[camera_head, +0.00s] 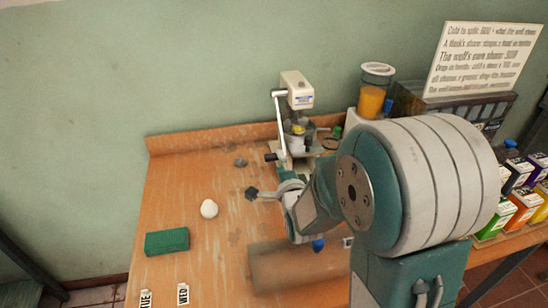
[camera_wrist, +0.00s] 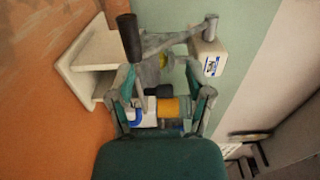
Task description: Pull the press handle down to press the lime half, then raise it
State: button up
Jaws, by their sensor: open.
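The press (camera_head: 298,91) stands at the back of the wooden bench, with a white head and a grey lever. The lever runs down its left side to the black handle grip (camera_head: 270,157). A small yellow-green piece, apparently the lime half (camera_head: 298,128), sits under the head. My gripper (camera_head: 264,193) is open and empty, in front of the press and apart from the handle. In the wrist view my gripper's fingers (camera_wrist: 162,80) are spread. The black handle grip (camera_wrist: 130,38) shows above the left finger, and the press head (camera_wrist: 208,57) is at upper right.
A white egg-like object (camera_head: 209,208) and a green block (camera_head: 167,241) lie on the left of the bench. A juice dispenser (camera_head: 372,92) stands right of the press. Colourful cartons (camera_head: 522,206) stand at far right. The bench left of my gripper is mostly clear.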

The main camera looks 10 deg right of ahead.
aim_at(274, 157)
jog(key=w+f, duration=0.1)
jog(key=w, duration=0.1)
jog(key=w+f, duration=0.1)
jog(key=w, duration=0.2)
jog(key=w+f, duration=0.1)
jog(key=w, duration=0.1)
jog(key=shift+w+f, duration=0.25)
jog(key=shift+f, duration=0.15)
grip_shut()
